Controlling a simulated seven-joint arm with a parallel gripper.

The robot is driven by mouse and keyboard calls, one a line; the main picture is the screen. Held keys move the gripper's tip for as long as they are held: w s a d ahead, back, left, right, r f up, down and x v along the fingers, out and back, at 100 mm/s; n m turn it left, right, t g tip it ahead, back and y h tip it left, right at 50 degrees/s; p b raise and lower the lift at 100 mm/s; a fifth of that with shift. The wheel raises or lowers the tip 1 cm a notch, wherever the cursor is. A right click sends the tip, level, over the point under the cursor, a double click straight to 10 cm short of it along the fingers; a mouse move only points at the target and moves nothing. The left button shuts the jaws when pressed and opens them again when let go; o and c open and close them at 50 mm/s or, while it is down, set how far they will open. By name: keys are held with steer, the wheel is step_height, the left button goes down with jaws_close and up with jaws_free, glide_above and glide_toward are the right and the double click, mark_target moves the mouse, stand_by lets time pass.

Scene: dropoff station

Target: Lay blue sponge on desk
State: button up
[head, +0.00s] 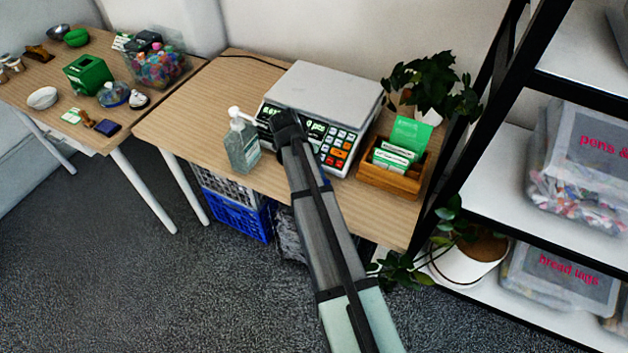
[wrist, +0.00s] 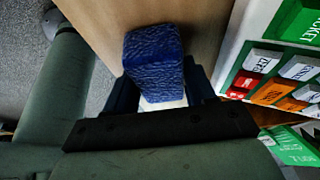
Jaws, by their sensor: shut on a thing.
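The blue sponge (wrist: 153,62) is in the wrist view, a textured dark blue block with a pale strip at its near end. My gripper (wrist: 158,90) is shut on it, one finger on each side. In the head view my gripper (head: 286,126) is over the desk (head: 185,112), in front of the scale. The arm hides the sponge there. The bare wood of the desk also shows past the sponge in the wrist view (wrist: 195,18). I cannot tell whether the sponge touches the desk.
A scale (head: 330,92) with a keypad stands close behind my gripper. A sanitizer bottle (head: 241,143) stands just left, and a wooden card box (head: 393,172) and a plant (head: 432,85) stand right. The desk's left part is clear. A shelf (head: 490,190) rises at the right.

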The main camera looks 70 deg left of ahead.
steer(key=shift+f, duration=0.1)
steer(key=o, duration=0.9)
steer(key=shift+o, duration=0.2)
steer(key=v, duration=1.2)
